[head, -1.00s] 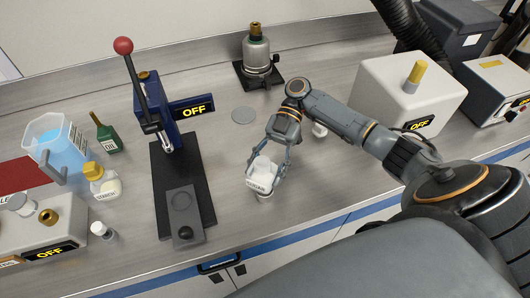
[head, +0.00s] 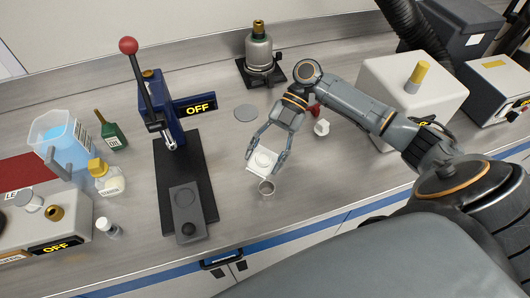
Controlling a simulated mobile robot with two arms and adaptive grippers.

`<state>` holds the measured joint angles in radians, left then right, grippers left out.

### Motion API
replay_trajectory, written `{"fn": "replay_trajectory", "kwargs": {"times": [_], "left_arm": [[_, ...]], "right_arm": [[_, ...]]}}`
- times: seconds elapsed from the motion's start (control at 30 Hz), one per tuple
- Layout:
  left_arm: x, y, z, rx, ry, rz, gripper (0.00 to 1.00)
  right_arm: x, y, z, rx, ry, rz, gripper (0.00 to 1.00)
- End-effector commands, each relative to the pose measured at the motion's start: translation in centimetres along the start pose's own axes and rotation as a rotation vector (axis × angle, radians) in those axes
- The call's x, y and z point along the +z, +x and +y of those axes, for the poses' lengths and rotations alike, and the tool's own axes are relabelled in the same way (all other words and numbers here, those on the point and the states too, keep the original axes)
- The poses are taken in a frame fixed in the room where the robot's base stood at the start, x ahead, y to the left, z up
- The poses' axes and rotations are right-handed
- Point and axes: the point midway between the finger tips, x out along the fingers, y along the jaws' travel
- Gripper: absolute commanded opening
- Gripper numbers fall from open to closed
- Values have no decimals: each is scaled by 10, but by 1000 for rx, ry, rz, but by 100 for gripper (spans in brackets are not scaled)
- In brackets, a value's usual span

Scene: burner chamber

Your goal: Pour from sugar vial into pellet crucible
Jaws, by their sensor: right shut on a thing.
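My right gripper (head: 264,162) is shut on the white sugar vial (head: 262,161) and holds it above the bench. The vial is tipped, with a round end facing the camera; its label does not show. The small grey metal pellet crucible (head: 266,188) stands on the bench just below the vial in the picture, its open top visible. I cannot tell whether the vial touches the crucible or whether any sugar is flowing. My left gripper is not in view.
A press (head: 185,190) with a red-knobbed lever stands left of the crucible. A small white container (head: 321,128) and a red item (head: 314,111) lie behind the right arm. A flat grey disc (head: 245,113) and a metal vessel (head: 259,58) are farther back. The bench right of the crucible is clear.

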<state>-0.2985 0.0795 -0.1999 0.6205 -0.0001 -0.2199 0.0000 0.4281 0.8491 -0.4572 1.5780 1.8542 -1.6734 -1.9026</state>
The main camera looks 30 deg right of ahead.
Motion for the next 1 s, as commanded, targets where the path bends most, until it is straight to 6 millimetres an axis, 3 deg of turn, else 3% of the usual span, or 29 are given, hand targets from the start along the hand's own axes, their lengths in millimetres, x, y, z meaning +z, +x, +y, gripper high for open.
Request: {"fn": "replay_trajectory", "kwargs": {"times": [1.0], "left_arm": [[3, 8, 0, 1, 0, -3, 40]], "right_arm": [[-2, -8, 7, 54, -132, -141, 0]]}}
